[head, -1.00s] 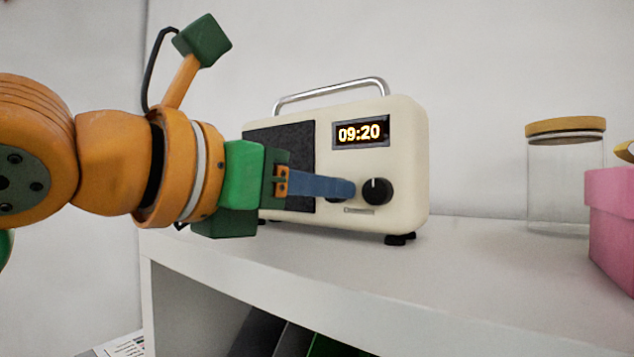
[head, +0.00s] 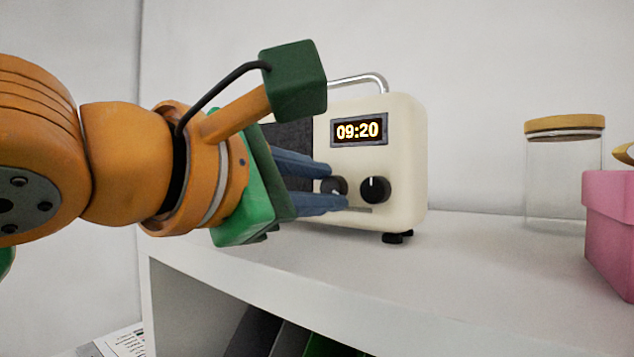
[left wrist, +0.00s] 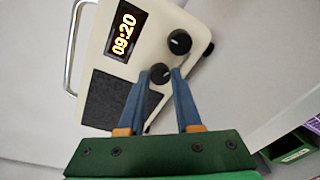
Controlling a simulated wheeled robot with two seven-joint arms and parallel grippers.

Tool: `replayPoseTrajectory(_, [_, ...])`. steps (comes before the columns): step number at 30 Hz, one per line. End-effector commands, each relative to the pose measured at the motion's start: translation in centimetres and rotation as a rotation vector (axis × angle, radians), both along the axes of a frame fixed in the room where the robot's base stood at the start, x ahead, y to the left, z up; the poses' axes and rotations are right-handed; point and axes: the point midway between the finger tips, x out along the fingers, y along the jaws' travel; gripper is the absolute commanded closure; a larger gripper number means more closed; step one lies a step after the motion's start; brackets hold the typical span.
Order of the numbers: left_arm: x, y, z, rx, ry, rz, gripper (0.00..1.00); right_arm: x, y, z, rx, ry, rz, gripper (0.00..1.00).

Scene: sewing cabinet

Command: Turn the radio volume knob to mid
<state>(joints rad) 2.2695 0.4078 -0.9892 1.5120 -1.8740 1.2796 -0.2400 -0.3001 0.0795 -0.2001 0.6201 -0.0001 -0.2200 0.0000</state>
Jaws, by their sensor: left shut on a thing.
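The cream radio (head: 405,150) stands on the white shelf, its display reading 09:20. Two black knobs sit below the display. The left knob (head: 335,186) is between the blue fingertips of my left gripper (head: 336,187), which is shut on it. The right knob (head: 374,190) is free, its white mark pointing about straight up. In the left wrist view the held knob (left wrist: 159,74) lies between the fingertips, and the free knob (left wrist: 179,42) is beyond it. My arm hides part of the radio's dark speaker panel (head: 290,140). My right gripper is not in view.
A glass jar (head: 565,180) with a wooden lid and a pink box (head: 610,235) stand to the right on the white shelf (head: 450,270). The shelf top between radio and jar is clear. Dark items stand in the compartment below.

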Motion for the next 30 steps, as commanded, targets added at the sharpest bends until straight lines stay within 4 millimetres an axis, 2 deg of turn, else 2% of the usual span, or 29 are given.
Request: replayPoseTrajectory(30, [-0.12, -0.17, -0.43, 0.753, -0.547, 0.001, 1.0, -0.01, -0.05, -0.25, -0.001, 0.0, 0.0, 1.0])
